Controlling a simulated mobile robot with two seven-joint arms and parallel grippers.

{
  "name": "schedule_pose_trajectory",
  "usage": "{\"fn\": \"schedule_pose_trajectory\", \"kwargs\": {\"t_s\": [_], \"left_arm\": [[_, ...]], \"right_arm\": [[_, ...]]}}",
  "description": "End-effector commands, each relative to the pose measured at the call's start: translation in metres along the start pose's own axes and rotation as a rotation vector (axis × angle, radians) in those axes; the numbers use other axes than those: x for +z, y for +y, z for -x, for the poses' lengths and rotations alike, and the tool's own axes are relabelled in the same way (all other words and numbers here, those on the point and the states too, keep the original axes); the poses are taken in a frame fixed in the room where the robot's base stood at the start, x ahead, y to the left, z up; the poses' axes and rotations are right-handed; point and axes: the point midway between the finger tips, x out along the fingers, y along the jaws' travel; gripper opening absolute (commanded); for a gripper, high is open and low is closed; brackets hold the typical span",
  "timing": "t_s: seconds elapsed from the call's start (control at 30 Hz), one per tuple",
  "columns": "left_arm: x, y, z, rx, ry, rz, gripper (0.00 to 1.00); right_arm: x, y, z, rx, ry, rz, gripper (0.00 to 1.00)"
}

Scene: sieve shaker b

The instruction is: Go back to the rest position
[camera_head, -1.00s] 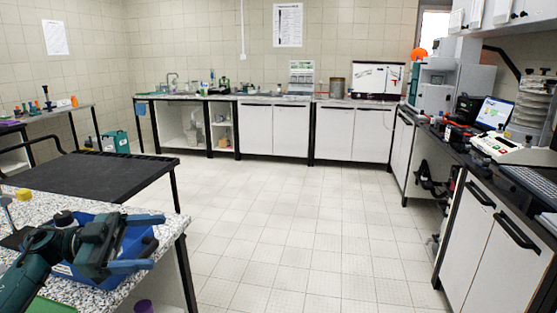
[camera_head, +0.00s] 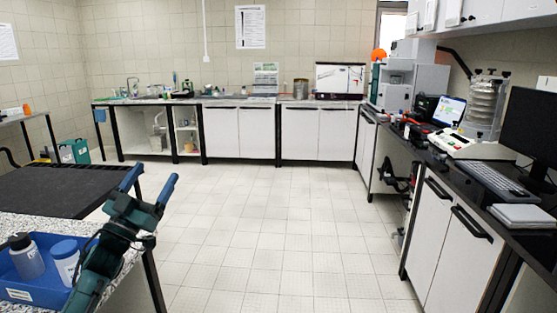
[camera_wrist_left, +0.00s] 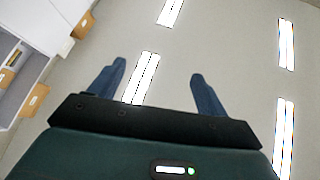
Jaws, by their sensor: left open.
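My left gripper (camera_head: 150,187) is raised at the lower left in the head view. Its two blue fingers point up and stand apart, with nothing between them. It is in front of the right edge of the speckled table. In the left wrist view the open fingers (camera_wrist_left: 155,88) show against the ceiling and its lights. My right gripper is in neither view.
A blue tray (camera_head: 28,293) with two lidded containers stands on the speckled table (camera_head: 45,225), left of my arm. A dark bench top (camera_head: 55,188) lies behind. The right counter (camera_head: 480,178) holds a sieve shaker (camera_head: 483,115), a keyboard and monitors. The tiled floor between is clear.

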Motion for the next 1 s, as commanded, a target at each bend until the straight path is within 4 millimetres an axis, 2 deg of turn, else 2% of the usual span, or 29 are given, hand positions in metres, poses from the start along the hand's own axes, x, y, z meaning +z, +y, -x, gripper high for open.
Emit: {"fn": "schedule_pose_trajectory", "kwargs": {"t_s": [0.03,0.1,0.2,0.3,0.47,0.5,0.6,0.77,0.87,1.0], "left_arm": [[0.015,-0.018,0.002,-0.09,-0.079,-0.048,0.76],[0.036,-0.037,0.007,-0.188,-0.2,-0.112,0.76],[0.063,-0.056,0.02,-0.273,-0.371,-0.18,0.76],[0.088,-0.067,0.035,-0.313,-0.534,-0.231,0.76],[0.122,-0.072,0.064,-0.31,-0.785,-0.29,0.76],[0.134,-0.059,0.078,-0.292,-0.815,-0.284,0.76],[0.151,-0.028,0.108,-0.252,-0.845,-0.262,0.76],[0.174,0.025,0.165,-0.19,-0.908,-0.216,0.76],[0.184,0.067,0.21,-0.144,-0.957,-0.172,0.76],[0.185,0.136,0.288,-0.079,-1.039,-0.081,0.76]], "right_arm": [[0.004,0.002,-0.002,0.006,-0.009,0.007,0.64],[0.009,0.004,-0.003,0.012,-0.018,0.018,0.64],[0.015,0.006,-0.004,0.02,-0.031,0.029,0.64],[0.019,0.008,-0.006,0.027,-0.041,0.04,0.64],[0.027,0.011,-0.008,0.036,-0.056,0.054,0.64],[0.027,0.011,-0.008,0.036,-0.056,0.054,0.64],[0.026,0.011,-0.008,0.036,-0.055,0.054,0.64],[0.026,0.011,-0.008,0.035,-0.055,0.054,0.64],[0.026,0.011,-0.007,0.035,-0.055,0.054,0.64],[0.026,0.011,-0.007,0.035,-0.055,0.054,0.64]]}}
